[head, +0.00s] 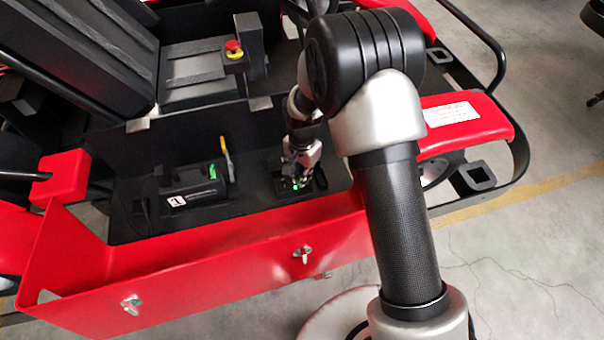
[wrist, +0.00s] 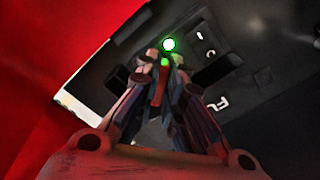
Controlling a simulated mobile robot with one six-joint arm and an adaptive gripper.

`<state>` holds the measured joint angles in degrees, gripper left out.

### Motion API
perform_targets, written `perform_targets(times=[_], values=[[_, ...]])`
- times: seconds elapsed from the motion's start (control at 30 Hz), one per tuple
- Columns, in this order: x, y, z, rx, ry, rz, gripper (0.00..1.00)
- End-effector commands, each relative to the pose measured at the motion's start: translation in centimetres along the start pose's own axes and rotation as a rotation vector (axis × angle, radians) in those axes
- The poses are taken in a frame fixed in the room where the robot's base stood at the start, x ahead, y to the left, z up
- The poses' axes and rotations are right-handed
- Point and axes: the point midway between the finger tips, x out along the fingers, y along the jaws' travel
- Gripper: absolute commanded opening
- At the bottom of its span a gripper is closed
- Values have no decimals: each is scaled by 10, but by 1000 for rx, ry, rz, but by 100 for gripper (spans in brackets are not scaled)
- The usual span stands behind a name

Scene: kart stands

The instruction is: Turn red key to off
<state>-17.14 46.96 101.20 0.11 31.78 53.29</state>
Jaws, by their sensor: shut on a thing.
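A small black switch panel (head: 320,181) sits in the kart's side tray, and it fills much of the wrist view (wrist: 238,62). It has white marks, part of a word and a lit green lamp (wrist: 169,44). The red key (wrist: 162,85) shows as a narrow red strip between my fingers, just below the lamp. My gripper (wrist: 161,72) is shut on the red key, close over the panel. In the head view my gripper (head: 296,180) is small and hides part of the panel. The fingers cover most of the key, so I cannot tell which mark it points to.
A red side panel (head: 215,265) with latches runs along the front. A red emergency button (head: 233,48) sits on a post behind. My own arm blocks the view at right.

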Motion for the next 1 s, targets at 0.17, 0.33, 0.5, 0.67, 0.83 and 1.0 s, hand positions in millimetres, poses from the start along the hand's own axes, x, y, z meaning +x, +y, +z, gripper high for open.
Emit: perform_targets(times=[0.17,0.33,0.5,0.67,0.83,1.0], values=[[0,1,0,-260,0,0,0],[0,2,0,-385,-1,0,0],[0,2,0,-391,-1,0,0],[0,2,0,-418,-1,0,0],[0,2,-1,-642,-1,0,0],[0,3,-1,-856,-1,0,0]])
